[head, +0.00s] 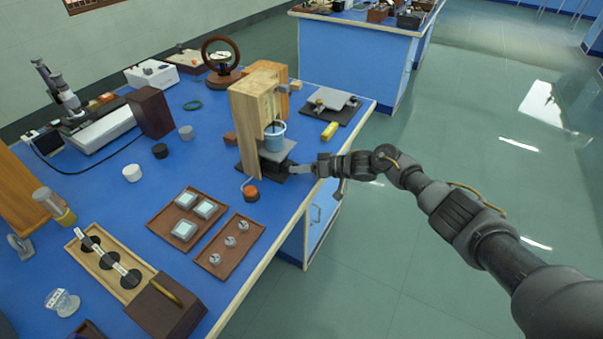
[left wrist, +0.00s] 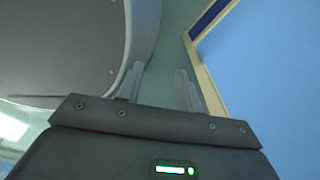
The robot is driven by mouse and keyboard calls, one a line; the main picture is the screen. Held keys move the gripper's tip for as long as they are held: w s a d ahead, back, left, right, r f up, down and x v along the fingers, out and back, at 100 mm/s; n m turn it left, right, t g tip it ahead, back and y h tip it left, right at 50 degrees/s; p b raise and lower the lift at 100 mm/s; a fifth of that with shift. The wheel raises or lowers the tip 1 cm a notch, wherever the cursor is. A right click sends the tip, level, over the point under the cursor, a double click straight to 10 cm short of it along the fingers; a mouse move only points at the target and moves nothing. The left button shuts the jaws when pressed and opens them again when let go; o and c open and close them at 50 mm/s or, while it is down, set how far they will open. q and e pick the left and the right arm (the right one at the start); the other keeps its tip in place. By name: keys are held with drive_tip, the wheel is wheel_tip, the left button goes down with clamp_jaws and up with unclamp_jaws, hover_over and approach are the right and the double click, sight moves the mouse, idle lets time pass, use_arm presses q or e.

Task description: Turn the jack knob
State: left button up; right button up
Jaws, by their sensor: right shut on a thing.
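The lab jack (head: 275,151) stands at the table's right edge, with a grey top plate and a dark base. My right gripper (head: 297,170) reaches in from the right, low beside the jack, and is shut at the jack's knob side. The knob is hidden by the jaws. My left gripper (left wrist: 162,75) shows only in the left wrist view. Its fingers are apart with nothing between them.
An orange-topped round item (head: 250,192) sits in front of the jack. Brown trays (head: 231,246) lie nearer. Open floor lies right of the table.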

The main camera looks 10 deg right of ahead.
drive_tip(key=shift+m, duration=0.3)
drive_tip(key=o, duration=1)
drive_tip(key=v, duration=1.1)
drive_tip(key=shift+w+f+b, duration=0.1)
drive_tip(key=shift+f+b, duration=0.05)
drive_tip(key=shift+b, duration=0.15)
